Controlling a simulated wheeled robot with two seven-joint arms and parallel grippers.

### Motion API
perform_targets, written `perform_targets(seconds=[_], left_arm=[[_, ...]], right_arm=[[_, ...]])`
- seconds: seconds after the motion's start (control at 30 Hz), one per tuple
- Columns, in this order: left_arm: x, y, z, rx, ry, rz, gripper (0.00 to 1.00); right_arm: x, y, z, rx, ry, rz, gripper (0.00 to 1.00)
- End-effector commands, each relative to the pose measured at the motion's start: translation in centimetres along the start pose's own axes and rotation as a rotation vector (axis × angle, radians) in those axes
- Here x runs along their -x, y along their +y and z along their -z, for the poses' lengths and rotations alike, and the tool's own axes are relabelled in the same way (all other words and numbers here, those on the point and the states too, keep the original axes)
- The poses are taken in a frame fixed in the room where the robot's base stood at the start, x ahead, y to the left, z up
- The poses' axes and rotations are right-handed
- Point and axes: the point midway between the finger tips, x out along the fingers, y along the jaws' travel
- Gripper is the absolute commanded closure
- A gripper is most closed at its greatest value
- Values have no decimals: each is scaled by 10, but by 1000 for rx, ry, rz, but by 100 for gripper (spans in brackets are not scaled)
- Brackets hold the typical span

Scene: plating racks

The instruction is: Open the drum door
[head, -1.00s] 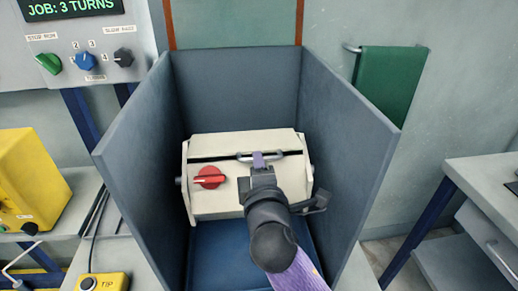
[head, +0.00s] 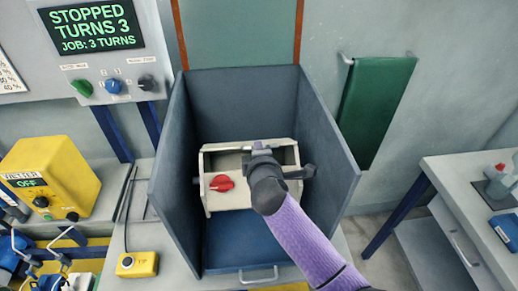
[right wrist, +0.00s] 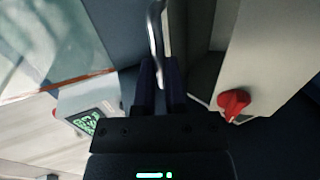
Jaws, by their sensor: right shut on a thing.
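The cream drum (head: 229,197) sits inside a blue-grey open-topped housing in the head view. A wide opening with a grey interior (head: 226,161) shows in its upper part, behind the front panel. A red knob (head: 221,183) is on the left of that panel; it also shows in the right wrist view (right wrist: 233,103). My right gripper (head: 262,146) is at the back edge of the opening. In the right wrist view its dark fingers (right wrist: 160,82) are shut on the silver door handle (right wrist: 155,35). The gripper and arm hide part of the drum and door. My left gripper is out of view.
The housing's side walls (head: 330,135) stand close on both sides of the drum. A blue tray (head: 240,243) lies below it. A control panel (head: 95,28) reads STOPPED, TURNS 3. A yellow unit (head: 60,170) stands left; a green cloth (head: 375,110) hangs right.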

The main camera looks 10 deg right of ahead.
Motion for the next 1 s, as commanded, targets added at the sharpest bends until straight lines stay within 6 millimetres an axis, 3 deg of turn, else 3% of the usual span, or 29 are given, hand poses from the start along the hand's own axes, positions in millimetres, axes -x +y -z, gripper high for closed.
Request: perform_targets(seconds=[0.33,0.37,0.4,0.73,0.87,1.0], left_arm=[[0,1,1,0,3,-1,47],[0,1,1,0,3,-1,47],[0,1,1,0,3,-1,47],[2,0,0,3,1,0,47],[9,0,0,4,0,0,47],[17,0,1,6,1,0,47]], right_arm=[[0,1,0,0,0,-2,100],[0,1,0,0,0,-2,80],[0,1,0,0,0,-2,71],[3,1,0,-1,1,-2,71],[24,2,0,-2,2,-1,71],[60,2,0,-1,2,-1,71]])
